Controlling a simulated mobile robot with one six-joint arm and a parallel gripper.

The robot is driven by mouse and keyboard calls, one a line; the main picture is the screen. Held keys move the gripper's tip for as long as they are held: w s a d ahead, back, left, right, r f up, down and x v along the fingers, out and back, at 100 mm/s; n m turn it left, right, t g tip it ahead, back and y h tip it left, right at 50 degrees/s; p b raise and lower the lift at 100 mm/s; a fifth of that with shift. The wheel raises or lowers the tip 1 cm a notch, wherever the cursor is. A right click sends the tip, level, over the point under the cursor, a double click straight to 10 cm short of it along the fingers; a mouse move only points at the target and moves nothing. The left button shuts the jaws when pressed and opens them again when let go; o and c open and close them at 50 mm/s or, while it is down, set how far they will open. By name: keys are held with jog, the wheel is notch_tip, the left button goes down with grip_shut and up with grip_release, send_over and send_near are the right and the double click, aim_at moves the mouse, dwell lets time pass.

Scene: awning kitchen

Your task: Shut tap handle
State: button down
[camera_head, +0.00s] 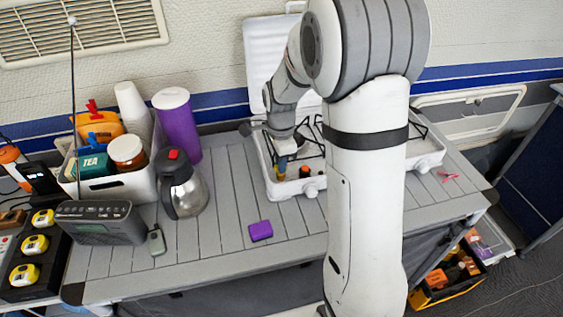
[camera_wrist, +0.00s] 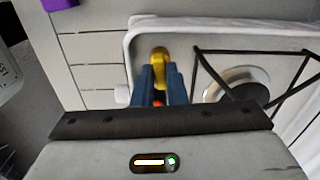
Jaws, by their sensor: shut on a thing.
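The tap handle (camera_wrist: 160,54) is a small yellow piece at the edge of the white camping stove (camera_wrist: 133,43). In the head view the handle (camera_head: 280,177) shows only as a bit of yellow at my fingertips, at the stove's front left corner. My gripper (camera_head: 281,166) points down there. In the wrist view my gripper (camera_wrist: 160,74) has its two blue fingers close together on either side of the handle, shut on it. The part between the fingers is hidden, and the handle's exact turn is hard to tell. A small orange-red spot (camera_wrist: 158,103) shows between the fingers.
Black pan supports (camera_wrist: 250,54) and a burner (camera_wrist: 238,82) lie beside my gripper. A dark knob with an orange top (camera_head: 305,172) is close by.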

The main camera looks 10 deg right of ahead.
jog(key=shift+m, duration=0.5)
jog(key=c, duration=1.5)
grip_release()
jog(key=shift+o, duration=0.2)
notch_tip(320, 180, up, 8)
jog(key=shift+f, duration=0.1)
jog(key=s+r+n+t, duration=0.1)
jog(key=s+r+n, duration=0.1)
jog(key=s+n, duration=0.7)
jog(key=s+r+n+t, duration=0.1)
jog(key=s+r+n, duration=0.1)
jog(key=s+n, duration=0.7)
jog(key=s, duration=0.3)
jog(key=shift+d+t, duration=0.15)
jog(key=shift+t, duration=0.25)
